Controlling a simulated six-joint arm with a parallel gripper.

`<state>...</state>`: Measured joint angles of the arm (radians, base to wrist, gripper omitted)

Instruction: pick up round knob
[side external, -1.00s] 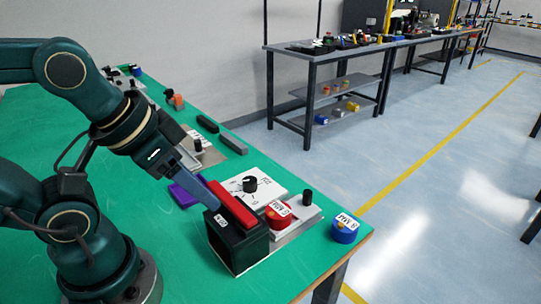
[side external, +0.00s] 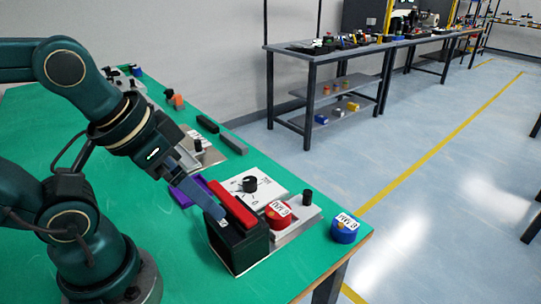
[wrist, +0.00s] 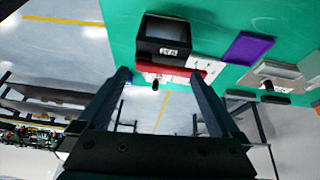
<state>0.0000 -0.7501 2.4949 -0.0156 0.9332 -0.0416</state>
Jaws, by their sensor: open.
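A black round knob (side external: 249,184) stands on a white panel with dial marks in the side view. A second black knob (side external: 307,197) stands upright on a grey plate to the right; one black knob (wrist: 155,86) shows between the fingers in the wrist view, but I cannot tell which. My gripper (side external: 212,205) is open and empty. Its fingers point down and right toward the black box with the red bar, left of the dial knob. The fingers stand wide apart in the wrist view (wrist: 160,78).
A black open box (side external: 240,244) with a red bar (side external: 232,203) stands by my fingertips; it also shows in the wrist view (wrist: 146,28). A red labelled round piece (side external: 278,220), a blue one (side external: 345,236) near the table edge and a purple tray (wrist: 248,47) lie around. Green mat is free in front.

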